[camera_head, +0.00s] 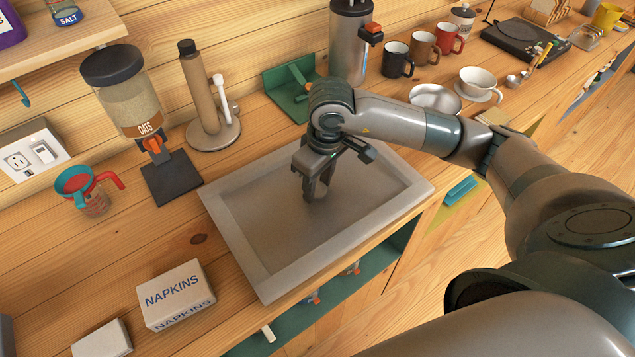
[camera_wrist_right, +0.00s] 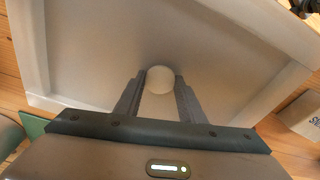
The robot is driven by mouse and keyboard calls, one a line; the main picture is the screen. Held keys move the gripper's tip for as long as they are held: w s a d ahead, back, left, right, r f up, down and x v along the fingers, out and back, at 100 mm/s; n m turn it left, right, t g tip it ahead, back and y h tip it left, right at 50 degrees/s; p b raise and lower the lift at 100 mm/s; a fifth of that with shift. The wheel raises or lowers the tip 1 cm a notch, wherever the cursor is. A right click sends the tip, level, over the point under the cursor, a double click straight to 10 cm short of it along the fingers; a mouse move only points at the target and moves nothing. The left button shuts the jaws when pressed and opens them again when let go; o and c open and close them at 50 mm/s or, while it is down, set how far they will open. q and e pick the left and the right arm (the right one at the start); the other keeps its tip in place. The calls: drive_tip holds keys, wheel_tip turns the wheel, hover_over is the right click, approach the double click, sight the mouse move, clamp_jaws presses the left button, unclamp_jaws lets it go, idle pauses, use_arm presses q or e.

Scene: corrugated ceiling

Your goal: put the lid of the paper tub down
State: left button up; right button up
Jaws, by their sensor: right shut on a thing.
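My right gripper (camera_head: 316,194) points down inside the grey basin. In the right wrist view its two fingers (camera_wrist_right: 160,92) are shut on a small pale, round-ended thing (camera_wrist_right: 160,80), which may be the lid or its knob. Most of this held thing is hidden by the fingers and hand, and the head view does not show it clearly. I cannot tell whether it touches the basin floor. No paper tub can be made out in either view. My left gripper is not in view.
The grey basin (camera_head: 273,270) has raised rims and an otherwise bare floor. A napkins box (camera_head: 176,295), an oats dispenser (camera_head: 130,95) and a paper-towel stand (camera_head: 207,100) are left of it. A green rack (camera_head: 290,88), a metal dispenser (camera_head: 349,45) and mugs (camera_head: 398,60) stand behind.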

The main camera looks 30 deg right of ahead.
sight(321, 192)
drive_tip(key=o, duration=1.2)
drive_tip(key=shift+r, duration=0.55)
use_arm(q)
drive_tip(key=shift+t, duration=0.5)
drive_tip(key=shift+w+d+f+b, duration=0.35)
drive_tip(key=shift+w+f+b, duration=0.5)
drive_tip(key=shift+b, duration=0.1)
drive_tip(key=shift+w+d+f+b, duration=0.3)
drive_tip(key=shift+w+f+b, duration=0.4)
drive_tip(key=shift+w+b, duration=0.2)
use_arm(e)
wheel_tip(321, 192, up, 11)
drive_tip(key=s, duration=0.1)
drive_tip(key=shift+s+d, duration=0.2)
drive_tip(key=shift+d, duration=0.05)
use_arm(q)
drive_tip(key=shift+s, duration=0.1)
